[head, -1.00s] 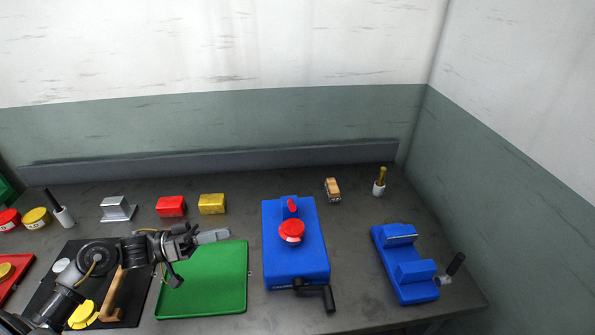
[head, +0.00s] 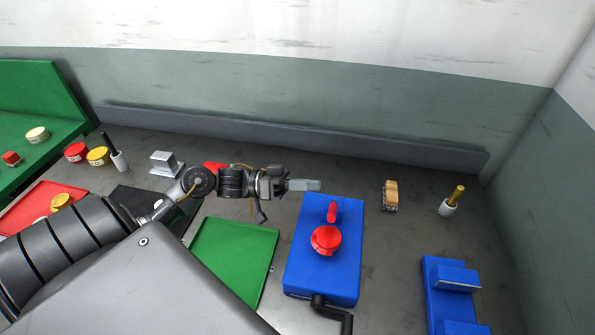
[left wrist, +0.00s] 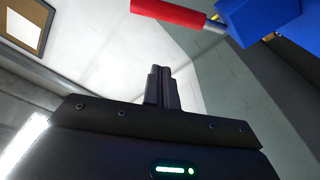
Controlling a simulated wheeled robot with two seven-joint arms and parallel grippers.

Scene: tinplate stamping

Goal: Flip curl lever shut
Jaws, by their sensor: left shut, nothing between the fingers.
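The blue machine (head: 345,275) stands on the bench. It has a round red knob or disc (head: 326,241) on top. Behind the disc is a short red lever (head: 332,211), seen near end-on. In the left wrist view a red-handled lever (left wrist: 168,12) on a metal rod runs into a blue block (left wrist: 262,18). My left gripper (head: 316,185) is shut and empty, its fingers pointing right, just behind and left of the red lever in the picture. Its closed fingers also show in the left wrist view (left wrist: 163,75), below the red handle and apart from it. My right gripper is out of view.
A green tray (head: 235,255) lies left of the machine. A small wooden-topped block (head: 390,195) and a white cup with a brass-coloured tool (head: 449,207) stand to its right. A second blue fixture (head: 440,275) is at the front right. Bare bench lies between them.

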